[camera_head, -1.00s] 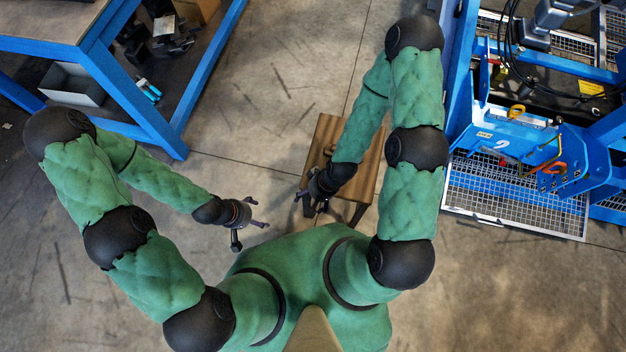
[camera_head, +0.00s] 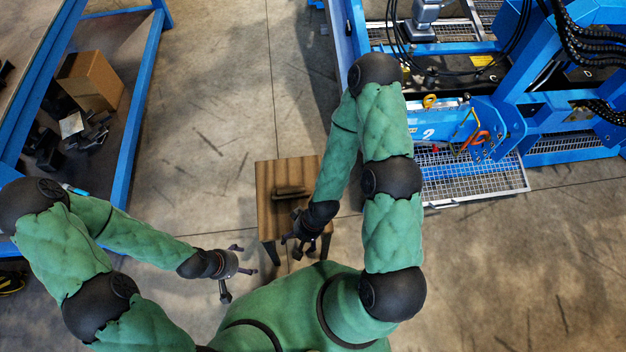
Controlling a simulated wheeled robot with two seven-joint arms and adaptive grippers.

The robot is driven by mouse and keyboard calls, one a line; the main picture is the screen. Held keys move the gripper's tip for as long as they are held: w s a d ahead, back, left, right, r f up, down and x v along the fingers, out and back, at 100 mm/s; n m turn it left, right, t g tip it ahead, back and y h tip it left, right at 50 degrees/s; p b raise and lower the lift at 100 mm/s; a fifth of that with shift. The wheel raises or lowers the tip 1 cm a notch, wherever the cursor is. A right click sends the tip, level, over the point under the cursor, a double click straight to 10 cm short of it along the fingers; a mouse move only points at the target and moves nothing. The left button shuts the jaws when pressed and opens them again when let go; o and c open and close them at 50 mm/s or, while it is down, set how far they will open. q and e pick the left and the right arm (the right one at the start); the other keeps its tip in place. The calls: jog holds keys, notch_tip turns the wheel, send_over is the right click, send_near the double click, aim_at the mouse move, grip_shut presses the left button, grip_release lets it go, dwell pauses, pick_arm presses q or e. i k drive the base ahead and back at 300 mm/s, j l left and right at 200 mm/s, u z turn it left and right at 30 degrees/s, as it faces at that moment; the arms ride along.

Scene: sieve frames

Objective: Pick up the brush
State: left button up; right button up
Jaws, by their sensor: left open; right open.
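A small brown elongated object that looks like the brush (camera_head: 291,191) lies on top of a wooden stool (camera_head: 268,178). Its bristles cannot be made out. My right gripper (camera_head: 294,245) is open and empty, over the near right part of the stool, apart from the brush and nearer to my body. My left gripper (camera_head: 243,272) is open and empty, left of the stool and in front of my body, well away from the brush.
A blue-framed workbench (camera_head: 127,150) stands at the left, with a cardboard box (camera_head: 90,80) and dark parts on its shelf. A blue machine with a metal grating (camera_head: 470,184) stands at the right. The floor (camera_head: 215,100) beyond the stool is clear.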

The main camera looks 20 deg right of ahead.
aim_at(296, 190)
jog(key=z, duration=0.6)
jog(key=l+u, duration=0.15)
jog(key=l, duration=1.65)
